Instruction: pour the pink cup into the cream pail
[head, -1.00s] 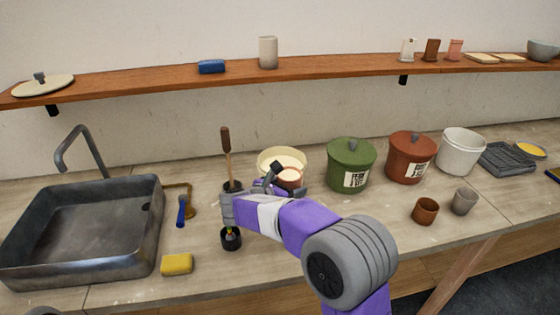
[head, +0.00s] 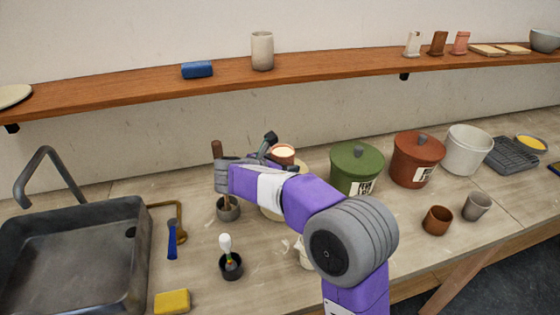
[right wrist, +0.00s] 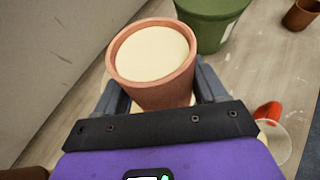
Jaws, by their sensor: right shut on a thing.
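The pink cup (head: 282,158) is full of a cream-coloured content. My right gripper (head: 268,150) is shut on it and holds it raised, roughly upright. In the right wrist view the cup (right wrist: 153,85) sits between the two fingers, its surface of cream content level near the rim. My left gripper is not in view.
A holder with a brush (head: 228,208) stands to the left. The shelf (head: 330,68) runs above.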

